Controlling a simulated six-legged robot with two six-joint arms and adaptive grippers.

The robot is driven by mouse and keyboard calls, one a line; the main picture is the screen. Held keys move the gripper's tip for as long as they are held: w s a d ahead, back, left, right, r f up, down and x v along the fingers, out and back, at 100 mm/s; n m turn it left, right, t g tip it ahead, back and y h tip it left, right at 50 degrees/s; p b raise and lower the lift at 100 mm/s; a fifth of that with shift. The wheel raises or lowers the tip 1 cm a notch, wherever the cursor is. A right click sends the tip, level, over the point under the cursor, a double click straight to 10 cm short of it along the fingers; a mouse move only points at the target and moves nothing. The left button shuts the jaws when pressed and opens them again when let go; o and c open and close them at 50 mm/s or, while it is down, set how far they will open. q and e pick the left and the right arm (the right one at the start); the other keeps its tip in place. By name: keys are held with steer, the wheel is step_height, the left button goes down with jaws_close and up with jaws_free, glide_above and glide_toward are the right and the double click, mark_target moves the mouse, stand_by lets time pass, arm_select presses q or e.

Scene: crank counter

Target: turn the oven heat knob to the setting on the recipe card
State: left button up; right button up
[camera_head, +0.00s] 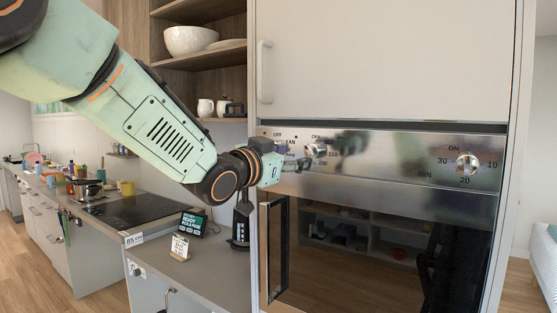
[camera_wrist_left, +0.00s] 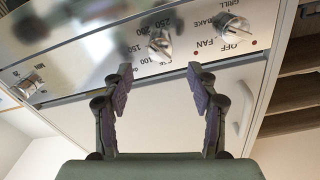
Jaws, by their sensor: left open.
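The oven heat knob (camera_head: 316,150) is a silver knob on the steel control panel, beside my left gripper (camera_head: 300,163). In the left wrist view the heat knob (camera_wrist_left: 160,45) appears upside down, ringed by numbers including 100, 150, 200 and 250. It lies just beyond the gap between the open, empty fingers of my left gripper (camera_wrist_left: 160,80), apart from them. Its exact setting is too small to tell. A small card (camera_head: 180,247), probably the recipe card, stands on the counter; I cannot read its text. My right gripper is not in view.
A mode knob (camera_wrist_left: 235,28) marked OFF and FAN is close to the heat knob. A timer knob (camera_head: 467,164) is at the panel's far side. The oven door handle (camera_head: 277,250) is below. A dark display (camera_head: 192,223) stands on the counter.

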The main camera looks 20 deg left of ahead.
arm_select(q)
steer(key=shift+v, duration=2.45)
